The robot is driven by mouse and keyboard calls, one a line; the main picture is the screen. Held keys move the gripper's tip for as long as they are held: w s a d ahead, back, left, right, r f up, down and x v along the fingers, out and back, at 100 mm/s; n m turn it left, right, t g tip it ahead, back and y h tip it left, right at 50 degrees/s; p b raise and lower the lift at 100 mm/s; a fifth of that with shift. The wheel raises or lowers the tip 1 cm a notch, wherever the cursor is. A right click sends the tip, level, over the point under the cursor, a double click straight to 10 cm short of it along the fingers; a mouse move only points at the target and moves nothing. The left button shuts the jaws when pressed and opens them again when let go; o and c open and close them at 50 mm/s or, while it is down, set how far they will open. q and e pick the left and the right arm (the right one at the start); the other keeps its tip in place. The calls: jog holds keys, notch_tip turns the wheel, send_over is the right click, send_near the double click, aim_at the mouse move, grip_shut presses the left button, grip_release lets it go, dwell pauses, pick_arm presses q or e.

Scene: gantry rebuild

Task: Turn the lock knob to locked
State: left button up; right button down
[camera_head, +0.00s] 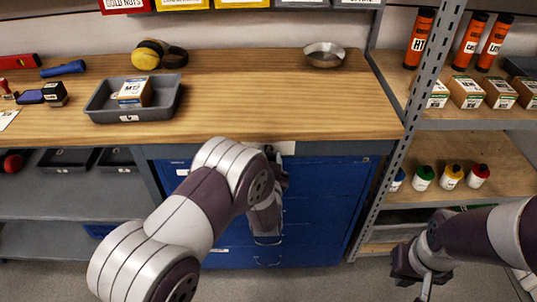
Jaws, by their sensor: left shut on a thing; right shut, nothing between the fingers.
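The blue drawer cabinet (325,205) stands under the wooden bench. A pale plate (285,147) shows at the top of its front, just under the bench edge. My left arm reaches across to this spot. My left gripper (274,160) is at the plate, shut on the lock knob. The arm and gripper hide the knob, so its turned position cannot be seen. My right gripper (424,288) is low at the right, shut and empty, apart from the cabinet and shelves.
The wooden bench (240,95) holds a grey tray (105,113) with a box, a metal bowl (324,55) and ear defenders (148,54). A metal shelf post (402,140) stands right of the cabinet. Shelves hold orange tubes and small coloured bottles (451,177).

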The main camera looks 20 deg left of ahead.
pick_arm(q)
jog(key=m+p, duration=0.1)
jog(key=m, duration=0.3)
jog(key=shift+y+p, duration=0.3)
jog(key=shift+m+p, duration=0.5)
jog(key=shift+m, duration=0.9)
jog(key=shift+f, duration=0.1)
jog(key=o, duration=1)
jog(key=shift+d, duration=0.1)
jog(key=shift+o, duration=0.2)
